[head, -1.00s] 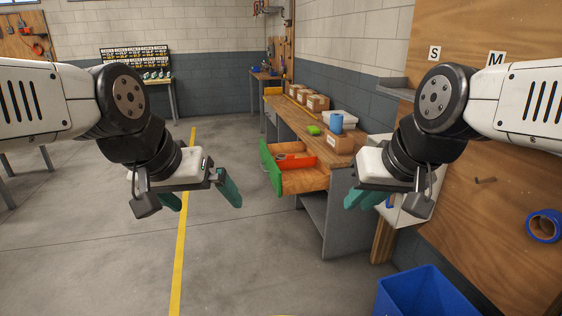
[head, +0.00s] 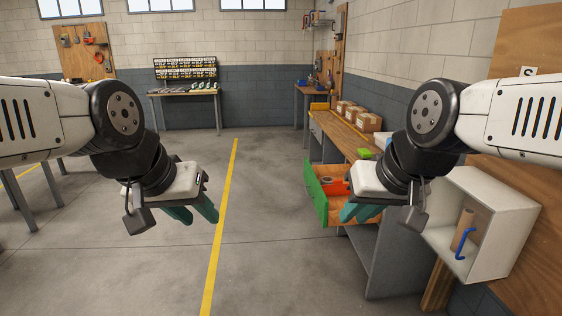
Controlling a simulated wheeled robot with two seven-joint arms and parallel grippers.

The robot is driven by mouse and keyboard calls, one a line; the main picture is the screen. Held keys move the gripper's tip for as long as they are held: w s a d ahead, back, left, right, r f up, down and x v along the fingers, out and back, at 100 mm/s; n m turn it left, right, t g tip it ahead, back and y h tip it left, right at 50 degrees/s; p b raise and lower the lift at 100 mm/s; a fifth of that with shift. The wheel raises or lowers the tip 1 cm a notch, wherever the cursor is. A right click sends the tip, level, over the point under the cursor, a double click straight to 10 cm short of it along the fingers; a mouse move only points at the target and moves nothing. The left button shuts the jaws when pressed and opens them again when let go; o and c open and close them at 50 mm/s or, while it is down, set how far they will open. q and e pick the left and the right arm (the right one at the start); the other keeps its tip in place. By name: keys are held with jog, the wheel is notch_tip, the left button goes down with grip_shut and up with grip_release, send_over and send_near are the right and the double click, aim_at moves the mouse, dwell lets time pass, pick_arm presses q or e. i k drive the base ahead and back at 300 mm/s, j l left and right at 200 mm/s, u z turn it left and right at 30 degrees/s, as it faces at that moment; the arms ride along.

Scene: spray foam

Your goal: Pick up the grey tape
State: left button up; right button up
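A small ring-shaped roll (head: 327,181) shows in the open drawer of the workbench in the head view. It may be the grey tape, but it is too small to be sure of its colour. The drawer (head: 316,197) has a green front and an orange-red divider inside. My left gripper (head: 194,216) hangs over the floor to the left, open and empty with teal fingers. My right gripper (head: 357,213) is open and empty, its fingers seen at a slant. It covers the right part of the drawer in the picture, and both grippers are apart from the roll.
The workbench (head: 345,135) runs along the right wall with cardboard boxes (head: 368,122) and a green item (head: 365,153) on top. A white open box (head: 497,253) with a brown roll and blue hook is at right. Another table (head: 184,93) stands far back. The middle floor is clear.

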aim_at(325, 180)
jog(key=i+j+u, duration=0.25)
jog(key=i, duration=0.7)
jog(key=i+j+u, duration=0.1)
jog(key=i+u, duration=0.2)
jog(key=i, duration=0.65)
jog(key=i+l+z, duration=0.1)
jog(key=i+z, duration=0.75)
jog(key=i+j+z, duration=0.25)
jog(key=z, duration=0.2)
jog(key=i+z, duration=0.5)
jog(key=i+j+z, duration=0.25)
jog(key=i+z, duration=0.2)
